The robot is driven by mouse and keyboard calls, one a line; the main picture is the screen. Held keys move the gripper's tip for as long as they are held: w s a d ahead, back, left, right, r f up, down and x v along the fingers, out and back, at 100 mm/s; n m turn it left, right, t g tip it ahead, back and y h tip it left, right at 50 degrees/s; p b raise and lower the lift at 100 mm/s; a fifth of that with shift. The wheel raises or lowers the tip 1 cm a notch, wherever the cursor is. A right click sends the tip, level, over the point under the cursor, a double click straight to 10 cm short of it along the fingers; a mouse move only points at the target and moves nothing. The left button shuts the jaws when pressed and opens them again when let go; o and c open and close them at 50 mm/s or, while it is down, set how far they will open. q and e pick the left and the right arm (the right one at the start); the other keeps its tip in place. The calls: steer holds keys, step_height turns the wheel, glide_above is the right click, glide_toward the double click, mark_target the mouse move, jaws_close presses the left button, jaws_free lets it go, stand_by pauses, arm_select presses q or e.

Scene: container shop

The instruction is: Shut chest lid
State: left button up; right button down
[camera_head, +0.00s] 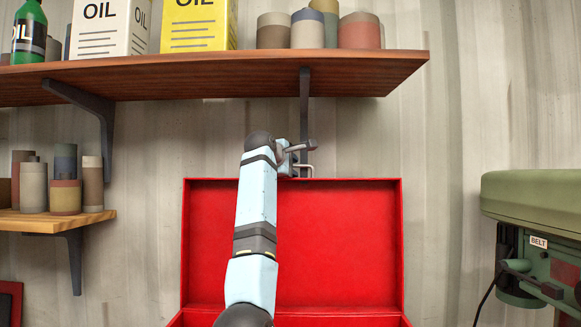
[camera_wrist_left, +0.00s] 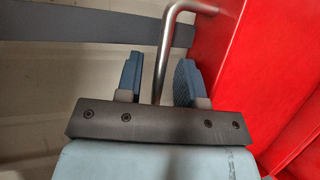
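The red chest's lid (camera_head: 335,240) stands upright and open against the wall, above the chest body (camera_head: 345,320), of which only the rim shows. My left arm reaches up in front of the lid. Its gripper (camera_head: 300,158) is at the lid's top edge, partly hidden by the wrist. In the left wrist view my left gripper (camera_wrist_left: 160,82) has its blue-grey fingers apart. A bent metal handle (camera_wrist_left: 165,50) beside the red lid (camera_wrist_left: 245,60) runs between them, with gaps visible on both sides. My right gripper is not in view.
A wooden shelf (camera_head: 230,75) with oil cans and tins hangs above the lid, its dark bracket (camera_head: 304,110) close to my gripper. A lower shelf (camera_head: 55,220) is at left. A green drill press (camera_head: 535,205) stands at right.

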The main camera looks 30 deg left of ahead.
arm_select(q)
jaws_close()
steer(key=shift+s+d, duration=0.1)
steer(key=shift+s, duration=0.05)
